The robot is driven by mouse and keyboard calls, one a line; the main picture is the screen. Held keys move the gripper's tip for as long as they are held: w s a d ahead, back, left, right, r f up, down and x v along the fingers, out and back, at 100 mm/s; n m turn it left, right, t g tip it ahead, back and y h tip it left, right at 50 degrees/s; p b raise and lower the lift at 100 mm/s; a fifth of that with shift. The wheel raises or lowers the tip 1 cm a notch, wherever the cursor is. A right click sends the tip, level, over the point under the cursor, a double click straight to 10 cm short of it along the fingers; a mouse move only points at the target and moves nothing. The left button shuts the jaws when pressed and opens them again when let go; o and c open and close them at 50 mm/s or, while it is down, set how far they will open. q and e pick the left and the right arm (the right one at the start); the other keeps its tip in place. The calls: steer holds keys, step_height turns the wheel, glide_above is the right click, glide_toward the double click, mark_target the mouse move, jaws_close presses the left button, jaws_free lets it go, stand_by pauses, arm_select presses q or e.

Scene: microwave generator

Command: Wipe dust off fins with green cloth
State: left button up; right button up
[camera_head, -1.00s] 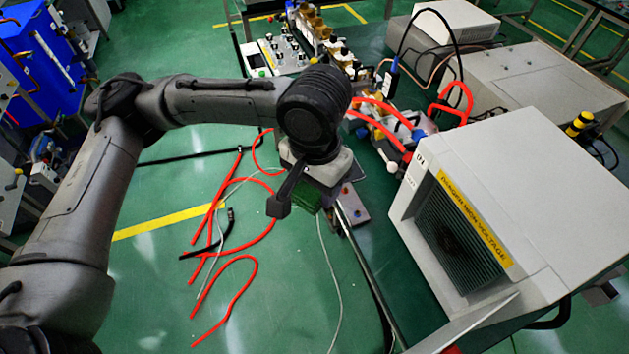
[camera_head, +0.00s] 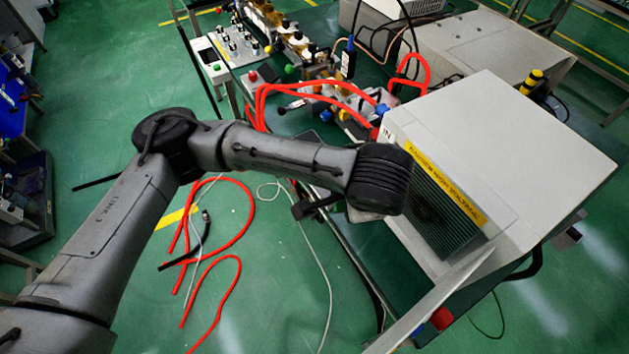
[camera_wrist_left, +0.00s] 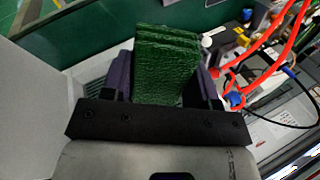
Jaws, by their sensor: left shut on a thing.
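The green cloth (camera_wrist_left: 166,62) is a folded, textured block held between the fingers of my left gripper (camera_wrist_left: 163,78) in the left wrist view. The dark fins (camera_head: 436,222) sit in the recessed front of the white generator box (camera_head: 510,140) in the head view. My left wrist is in front of the left part of the fins and hides the gripper and cloth there. A strip of fins also shows left of the gripper in the wrist view. I cannot tell whether the cloth touches the fins. My right gripper is not in view.
A pale panel (camera_head: 440,305) sticks out below the fins. Red hoses (camera_head: 310,90) and small fittings lie on the green bench behind my arm. More red hose (camera_head: 225,290) lies on the floor. A yellow warning label (camera_head: 432,185) runs above the fins.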

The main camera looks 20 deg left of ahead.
arm_select(q)
steer(key=w+d+f+m+t+h, duration=0.35)
steer(key=d+m+t+h, duration=0.3)
steer(key=m, duration=0.45)
steer(key=shift+w+a+f+m+t+h+b, duration=0.55)
steer(key=shift+a+f+m+t+h+b, duration=0.55)
steer(key=shift+f+t+h, duration=1.95)
steer(key=w+d+f+g+b, duration=0.1)
steer(key=w+d+f+b, duration=0.1)
steer(key=w+d+f, duration=0.1)
steer(key=shift+w+g+b, duration=0.3)
steer(key=shift+w, duration=0.55)
steer(key=shift+w+d, duration=0.1)
steer(key=shift+w+d+m, duration=0.3)
steer(key=shift+w+d, duration=0.2)
steer(key=shift+w, duration=0.25)
